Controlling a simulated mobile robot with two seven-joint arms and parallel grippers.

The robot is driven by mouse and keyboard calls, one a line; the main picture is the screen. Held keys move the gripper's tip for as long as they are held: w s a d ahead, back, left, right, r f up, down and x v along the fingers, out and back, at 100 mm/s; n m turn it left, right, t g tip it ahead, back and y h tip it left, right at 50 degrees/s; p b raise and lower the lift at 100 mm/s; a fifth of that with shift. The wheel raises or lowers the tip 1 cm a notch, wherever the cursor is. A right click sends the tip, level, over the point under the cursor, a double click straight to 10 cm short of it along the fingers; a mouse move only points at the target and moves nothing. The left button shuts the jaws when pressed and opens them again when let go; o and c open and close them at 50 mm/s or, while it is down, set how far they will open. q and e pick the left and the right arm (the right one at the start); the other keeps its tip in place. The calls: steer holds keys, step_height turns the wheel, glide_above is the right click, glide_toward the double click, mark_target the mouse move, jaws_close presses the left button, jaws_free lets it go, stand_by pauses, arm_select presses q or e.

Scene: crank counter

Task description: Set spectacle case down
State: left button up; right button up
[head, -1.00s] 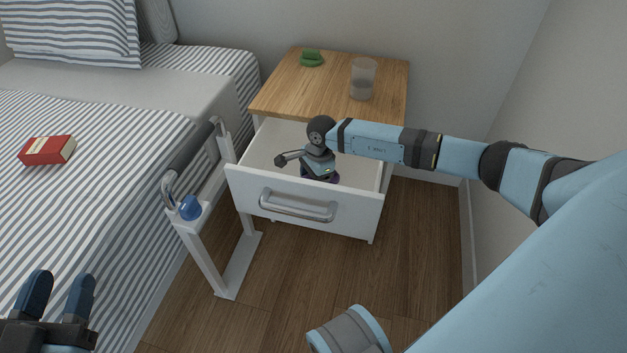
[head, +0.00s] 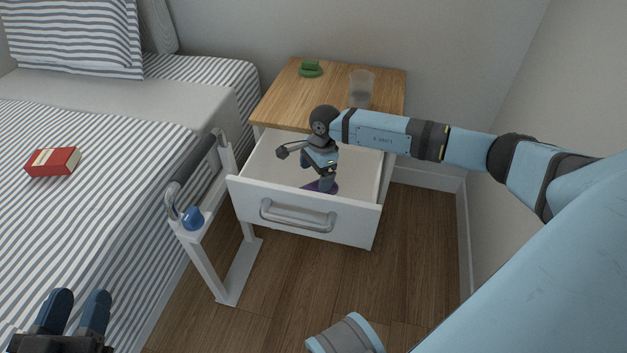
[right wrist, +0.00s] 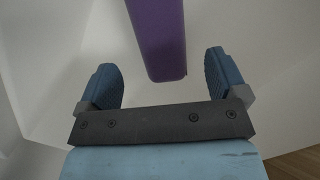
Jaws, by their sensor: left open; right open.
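The purple spectacle case (head: 325,187) lies in the open white drawer, partly hidden by my right gripper in the head view. In the right wrist view the case (right wrist: 158,40) extends from the top edge to between and just beyond the fingertips, apart from both fingers. My right gripper (right wrist: 165,75) is open and empty; in the head view it (head: 324,184) points down into the drawer (head: 265,165). My left gripper (head: 77,312) is open and empty over the bed at the lower left.
The wooden bedside table top (head: 300,95) holds a green object (head: 310,69) and a clear glass (head: 361,88). A bed rail (head: 205,205) with a blue knob (head: 193,218) stands left of the drawer. A red box (head: 53,161) lies on the striped bed.

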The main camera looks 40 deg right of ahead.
arm_select(q)
steer(key=shift+s+d+f+n+g+p, duration=0.45)
steer(key=shift+s+f+n+p, duration=0.25)
steer(key=shift+n, duration=0.3)
arm_select(e)
steer(key=r, duration=0.5)
steer(key=shift+d+r, duration=0.3)
steer(key=shift+d, duration=0.1)
arm_select(q)
steer(key=shift+r, duration=0.3)
steer(key=shift+w+a, duration=0.1)
